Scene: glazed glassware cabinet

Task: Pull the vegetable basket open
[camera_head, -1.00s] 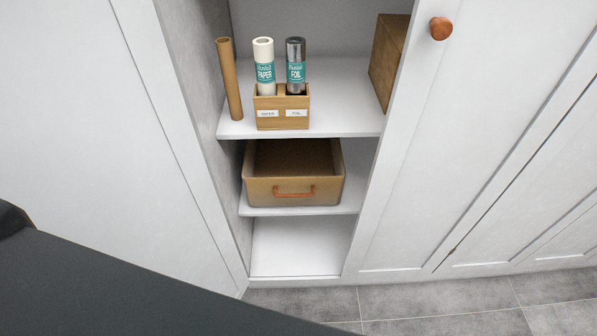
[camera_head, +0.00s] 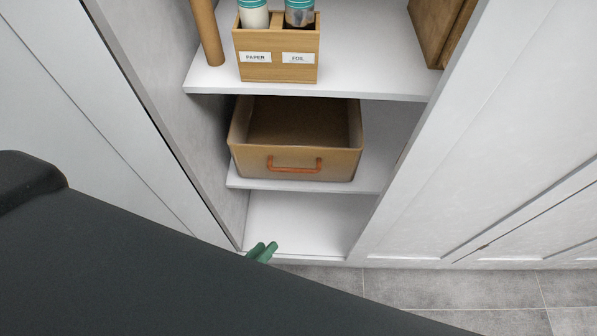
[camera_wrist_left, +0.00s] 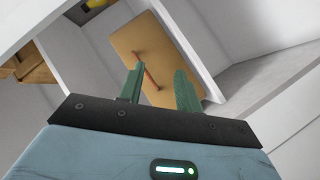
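The vegetable basket (camera_head: 240,158) is an open-topped tan bin on the middle cabinet shelf, with a copper-coloured handle (camera_head: 294,168) on its front. In the left wrist view the basket's tan front (camera_wrist_left: 168,45) and its reddish handle (camera_wrist_left: 148,72) show beyond the fingers. My right gripper is not in view.
The upper shelf (camera_head: 370,75) holds a wooden box (camera_head: 277,45) labelled PAPER and FOIL, a brown tube (camera_head: 207,35) and a wooden block (camera_head: 432,35). The bottom shelf (camera_head: 310,222) looks empty. White cabinet panels flank the opening. Grey floor tiles (camera_head: 440,290) lie in front.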

